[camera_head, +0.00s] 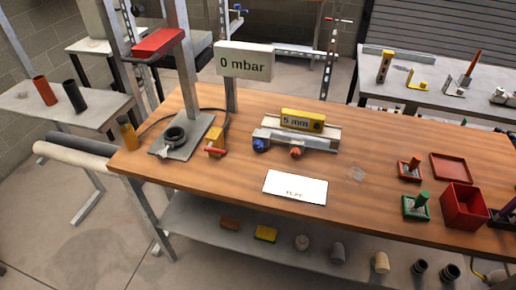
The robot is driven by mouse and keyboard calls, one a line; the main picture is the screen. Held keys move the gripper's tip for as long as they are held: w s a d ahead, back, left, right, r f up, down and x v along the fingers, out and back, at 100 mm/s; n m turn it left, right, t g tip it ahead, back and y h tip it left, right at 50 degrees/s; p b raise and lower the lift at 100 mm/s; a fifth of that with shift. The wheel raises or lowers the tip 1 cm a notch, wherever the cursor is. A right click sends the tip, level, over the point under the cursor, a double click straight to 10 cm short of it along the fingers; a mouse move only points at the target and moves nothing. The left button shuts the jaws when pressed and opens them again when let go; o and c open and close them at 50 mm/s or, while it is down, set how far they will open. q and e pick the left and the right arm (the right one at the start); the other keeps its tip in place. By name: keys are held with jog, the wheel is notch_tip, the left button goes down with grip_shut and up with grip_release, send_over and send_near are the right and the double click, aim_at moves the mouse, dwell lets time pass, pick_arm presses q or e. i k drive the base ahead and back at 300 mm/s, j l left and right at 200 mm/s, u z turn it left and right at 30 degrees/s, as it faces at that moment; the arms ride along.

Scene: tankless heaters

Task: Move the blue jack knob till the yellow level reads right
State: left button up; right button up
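The yellow level (302,121) sits on top of a grey metal block (322,138) in the middle of the wooden bench. Its display reads "5 mm". The blue jack knob (260,145) is at the front left of the block. An orange knob (296,152) is at the front, right of the blue one. Neither of my grippers shows in the head view, and nothing touches the blue knob.
A white card (295,187) lies in front of the block. A stand (181,137) with a black ring and a yellow-and-red valve (215,142) are to the left. A "0 mbar" sign (244,62) stands behind. A red box (463,205) and green stamp-like piece (416,206) are at right.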

aim_at(258, 146)
jog(key=j+z, duration=0.1)
jog(key=z, duration=0.25)
jog(key=j+z, duration=0.1)
jog(key=z, duration=0.25)
jog(key=i+j+z, duration=0.1)
jog(key=z, duration=0.25)
jog(key=j+z, duration=0.3)
jog(key=j, duration=0.25)
jog(key=k+j+z, duration=0.1)
jog(key=j+z, duration=0.2)
jog(key=j, duration=0.25)
jog(key=k+j+z, duration=0.15)
jog(key=j+z, duration=0.2)
jog(key=j, duration=0.2)
jog(key=k+j, duration=0.1)
jog(key=j, duration=0.25)
jog(key=k+j, duration=0.1)
jog(key=j, duration=0.3)
jog(key=k+j, duration=0.1)
jog(key=j, duration=0.25)
jog(key=k+j, duration=0.15)
jog(key=j, duration=0.25)
jog(key=k+j+z, duration=0.1)
jog(key=j, duration=0.25)
